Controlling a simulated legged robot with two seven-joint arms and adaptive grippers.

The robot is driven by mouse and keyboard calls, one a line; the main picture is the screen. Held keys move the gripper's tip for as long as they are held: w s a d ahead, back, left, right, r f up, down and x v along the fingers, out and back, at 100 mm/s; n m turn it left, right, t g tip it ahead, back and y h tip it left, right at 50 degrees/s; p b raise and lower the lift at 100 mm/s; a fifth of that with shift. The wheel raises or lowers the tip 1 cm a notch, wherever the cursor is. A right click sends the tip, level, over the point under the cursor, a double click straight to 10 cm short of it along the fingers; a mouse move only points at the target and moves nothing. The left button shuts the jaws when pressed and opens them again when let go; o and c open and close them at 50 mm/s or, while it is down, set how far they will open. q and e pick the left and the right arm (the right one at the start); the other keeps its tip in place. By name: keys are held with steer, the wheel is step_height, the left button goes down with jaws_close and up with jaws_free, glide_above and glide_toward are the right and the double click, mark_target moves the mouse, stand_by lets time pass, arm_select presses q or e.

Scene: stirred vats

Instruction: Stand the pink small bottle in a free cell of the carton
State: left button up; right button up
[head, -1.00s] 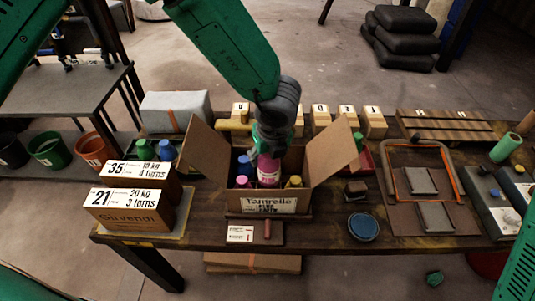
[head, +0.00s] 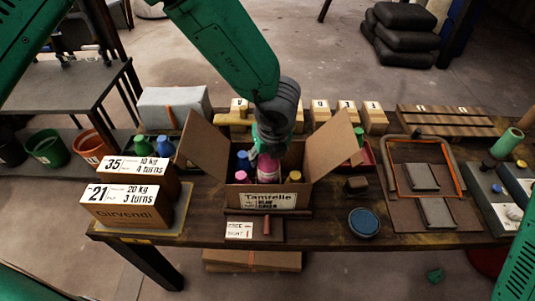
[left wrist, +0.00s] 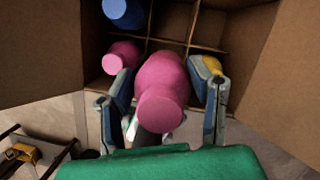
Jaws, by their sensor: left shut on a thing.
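The pink small bottle (head: 268,168) is in my left gripper (head: 270,150), upright over the front middle of the carton (head: 268,199). In the left wrist view the bottle (left wrist: 163,85) is between the two fingers of the gripper (left wrist: 165,100), and cardboard dividers (left wrist: 172,22) show beyond it. I cannot tell whether its base touches the cell floor. Another pink bottle (left wrist: 121,56) stands to its left and a yellow bottle (left wrist: 212,65) to its right. A blue bottle (left wrist: 123,12) stands farther back. Some cells beyond the held bottle look empty. My right gripper is not in view.
The carton's flaps (head: 332,152) are spread open at both sides. Labelled boxes (head: 128,207) stand at the left. A blue round lid (head: 363,222) and a framed tray (head: 421,180) are at the right. Wooden blocks (head: 374,117) line the back.

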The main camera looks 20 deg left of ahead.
arm_select(q)
steer(key=shift+f, duration=0.15)
steer(key=shift+f+b, duration=0.65)
steer(key=shift+f, duration=0.05)
stand_by(0.4)
steer(key=o, duration=1.5)
steer(key=shift+c, duration=0.2)
steer(key=shift+r, duration=0.1)
step_height(320, 180, up, 10)
steer(key=p, duration=0.8)
